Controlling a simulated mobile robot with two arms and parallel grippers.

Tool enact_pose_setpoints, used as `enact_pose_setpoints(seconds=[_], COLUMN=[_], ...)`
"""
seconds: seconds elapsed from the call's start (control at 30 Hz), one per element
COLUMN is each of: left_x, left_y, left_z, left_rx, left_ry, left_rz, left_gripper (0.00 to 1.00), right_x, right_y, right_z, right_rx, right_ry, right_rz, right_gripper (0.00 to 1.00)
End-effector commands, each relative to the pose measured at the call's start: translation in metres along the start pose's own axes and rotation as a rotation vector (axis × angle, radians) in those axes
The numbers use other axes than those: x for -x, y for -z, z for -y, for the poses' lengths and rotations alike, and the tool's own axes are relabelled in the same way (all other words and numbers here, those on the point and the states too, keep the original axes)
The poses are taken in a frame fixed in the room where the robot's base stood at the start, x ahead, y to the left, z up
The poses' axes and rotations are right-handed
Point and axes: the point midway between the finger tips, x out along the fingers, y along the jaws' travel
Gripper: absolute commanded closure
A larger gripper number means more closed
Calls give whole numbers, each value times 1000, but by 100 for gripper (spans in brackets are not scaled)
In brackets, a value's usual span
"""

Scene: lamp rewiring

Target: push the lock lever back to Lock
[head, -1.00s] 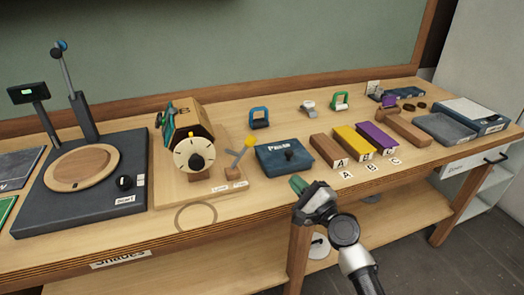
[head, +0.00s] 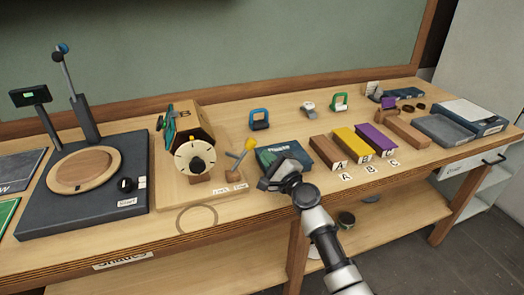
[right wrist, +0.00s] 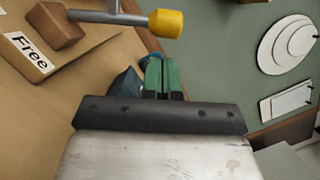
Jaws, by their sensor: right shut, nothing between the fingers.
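The lock lever (head: 241,158) is a grey rod with a yellow knob (head: 250,144) on a small wooden block, at the right end of the wooden board with the dial. It leans up to the right. In the right wrist view the yellow knob (right wrist: 166,23) is at the top, and a "Free" label (right wrist: 29,52) lies beside the block. My right gripper (head: 270,165) is over the dark blue tray, just right of the lever. Its green fingers (right wrist: 162,75) are shut and empty, apart from the knob. My left gripper is not in view.
The dial housing (head: 194,155) stands left of the lever. The dark blue tray (head: 291,152) lies partly hidden behind my right gripper. Brown, yellow and purple blocks (head: 357,143) lie to its right.

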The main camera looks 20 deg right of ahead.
Motion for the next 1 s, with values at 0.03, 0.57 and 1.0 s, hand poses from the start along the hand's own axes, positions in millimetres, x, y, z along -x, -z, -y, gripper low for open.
enact_pose_setpoints(seconds=[0.03,0.57,1.0], left_x=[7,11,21], left_y=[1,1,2], left_z=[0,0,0], left_rx=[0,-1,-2], left_ry=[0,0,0], left_rz=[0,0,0], left_gripper=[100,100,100], right_x=[-6,-15,-17], right_y=[-7,-15,-21], right_z=[4,1,4], right_rx=[-1,1,64], right_ry=[2,1,-19], right_rz=[0,-1,-2], right_gripper=[100,100,100])
